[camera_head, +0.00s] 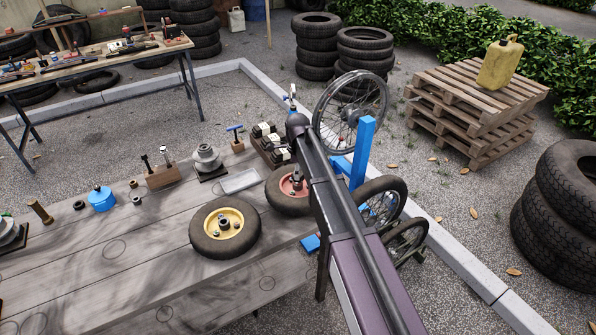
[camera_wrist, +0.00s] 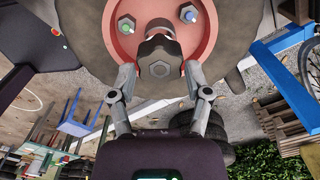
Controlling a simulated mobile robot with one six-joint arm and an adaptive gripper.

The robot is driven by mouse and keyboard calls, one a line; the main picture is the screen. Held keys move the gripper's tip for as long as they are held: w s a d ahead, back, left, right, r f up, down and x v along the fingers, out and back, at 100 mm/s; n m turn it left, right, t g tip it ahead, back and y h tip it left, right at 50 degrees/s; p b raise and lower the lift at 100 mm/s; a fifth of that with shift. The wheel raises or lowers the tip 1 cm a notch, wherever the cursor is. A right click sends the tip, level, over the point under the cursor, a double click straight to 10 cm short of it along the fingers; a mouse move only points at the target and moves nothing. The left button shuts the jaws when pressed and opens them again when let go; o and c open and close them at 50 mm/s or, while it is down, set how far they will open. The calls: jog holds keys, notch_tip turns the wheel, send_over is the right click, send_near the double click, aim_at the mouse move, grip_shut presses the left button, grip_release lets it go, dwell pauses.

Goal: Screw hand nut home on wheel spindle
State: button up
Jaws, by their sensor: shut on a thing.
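The red-hubbed wheel (camera_head: 278,198) lies flat on the grey wooden bench, partly hidden by my arm. In the wrist view its red hub (camera_wrist: 118,52) fills the top, with a blue-tipped stud (camera_wrist: 189,13) and a green-tipped stud (camera_wrist: 126,26). A dark grey hand nut (camera_wrist: 158,46) sits at the hub's middle, with a hexagonal end (camera_wrist: 160,68) facing the camera. My gripper (camera_wrist: 160,73) is shut on the nut, one finger on each side. The spindle's threads and the nut's seating are hidden.
A yellow-hubbed wheel (camera_head: 205,245) lies left on the bench (camera_head: 120,255). A blue stand (camera_head: 361,155) and spoked wheel (camera_head: 347,115) stand close on the right. A wooden block with tools (camera_head: 162,178) and a blue pot (camera_head: 102,199) sit farther left. The bench front is mostly clear.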

jog(key=shift+a+r, duration=0.1)
jog(key=shift+a, duration=0.05)
jog(key=shift+m, duration=1.2)
jog(key=shift+m, duration=1.1)
jog(key=o, duration=0.8)
jog(key=shift+m, duration=0.3)
jog(key=o, duration=0.5)
jog(key=shift+s+r, duration=0.15)
